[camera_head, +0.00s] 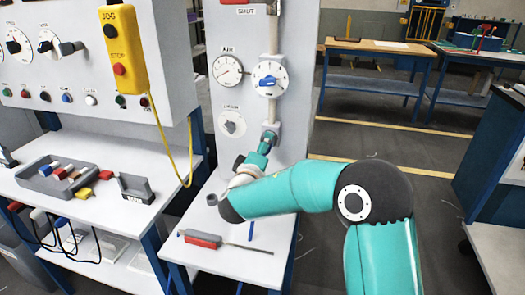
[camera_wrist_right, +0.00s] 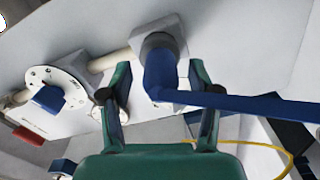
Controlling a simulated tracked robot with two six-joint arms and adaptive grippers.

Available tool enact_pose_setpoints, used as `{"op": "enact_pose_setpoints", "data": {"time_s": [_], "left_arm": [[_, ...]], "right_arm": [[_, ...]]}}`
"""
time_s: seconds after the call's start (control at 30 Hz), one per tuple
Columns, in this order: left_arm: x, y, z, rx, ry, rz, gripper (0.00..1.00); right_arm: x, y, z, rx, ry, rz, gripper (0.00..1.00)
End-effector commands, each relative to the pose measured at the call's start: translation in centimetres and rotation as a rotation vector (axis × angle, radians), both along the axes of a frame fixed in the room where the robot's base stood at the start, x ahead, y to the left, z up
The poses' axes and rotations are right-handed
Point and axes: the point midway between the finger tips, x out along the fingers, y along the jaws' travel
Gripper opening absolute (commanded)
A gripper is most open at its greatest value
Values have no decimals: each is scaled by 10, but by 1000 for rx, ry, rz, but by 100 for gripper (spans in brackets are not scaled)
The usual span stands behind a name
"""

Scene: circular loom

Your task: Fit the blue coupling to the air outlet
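The blue coupling (camera_wrist_right: 160,77) is at the dark round mouth of the air outlet (camera_wrist_right: 158,43) on the white panel. It seems to meet the mouth, but I cannot tell how firmly it is seated. Its blue hose runs right in the right wrist view. My right gripper (camera_wrist_right: 160,82) has one dark green finger on each side of the coupling, with visible gaps, so it looks open around it. In the head view the right gripper (camera_head: 262,148) is at the outlet (camera_head: 270,132), below the valve dial, and mostly hides the coupling. My left gripper is out of view.
A valve dial with a blue knob (camera_head: 269,79) and an air gauge (camera_head: 228,70) sit above the outlet. A red and grey tool (camera_head: 202,239) lies on the shelf below. A grey tray (camera_head: 42,184) stands left. A yellow cable (camera_head: 172,150) hangs beside the panel.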

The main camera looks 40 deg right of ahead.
Motion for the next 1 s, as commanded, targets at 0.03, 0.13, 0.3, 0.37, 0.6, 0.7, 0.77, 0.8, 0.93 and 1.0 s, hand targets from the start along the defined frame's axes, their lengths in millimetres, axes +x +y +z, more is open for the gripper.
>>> {"op": "enact_pose_setpoints", "data": {"time_s": [0.03, 0.13, 0.3, 0.37, 0.6, 0.7, 0.77, 0.8, 0.93, 1.0], "left_arm": [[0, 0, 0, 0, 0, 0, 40], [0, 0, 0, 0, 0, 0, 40], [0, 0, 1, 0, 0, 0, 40], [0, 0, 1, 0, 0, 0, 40], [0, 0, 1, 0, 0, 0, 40], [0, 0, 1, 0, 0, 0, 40], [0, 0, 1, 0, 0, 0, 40], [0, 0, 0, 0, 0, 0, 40], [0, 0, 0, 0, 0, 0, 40], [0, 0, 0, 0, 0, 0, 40]], "right_arm": [[0, 0, 0, 0, 0, 0, 62], [0, 0, 0, 0, 0, 0, 62], [-2, 4, 0, 1, 1, 3, 62], [-5, 8, 0, 1, 1, 3, 62], [-30, 39, -1, 0, 2, 6, 62], [-44, 55, 0, 0, 0, 6, 62], [-52, 64, -1, 1, 1, 7, 62], [-57, 69, -1, 0, 1, 5, 62], [-69, 83, -1, 1, 1, 3, 62], [-73, 88, -1, 0, 0, 3, 62]]}}
